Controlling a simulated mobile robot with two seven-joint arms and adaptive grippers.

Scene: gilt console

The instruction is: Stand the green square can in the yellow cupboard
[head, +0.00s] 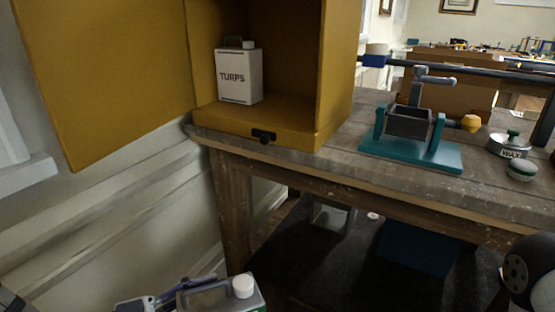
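The yellow cupboard (335,75) stands on the left end of the workbench, its door (105,80) swung wide open to the left. A white can marked TURPS (239,77) stands upright inside, towards the left. The green square can (259,303) shows at the bottom edge, below bench height, with a white cap and a grey top; its lower part is cut off. My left gripper (178,296) is at the can's left side and appears shut on it, though the fingertips are partly hidden. My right gripper is out of view.
The cupboard floor right of the TURPS can is bare. A black catch (263,136) sits on its front edge. A teal-based crank device (410,135), a WAX tin (510,145) and a smaller tin (521,170) stand on the workbench (345,160). A blue box (418,247) is underneath.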

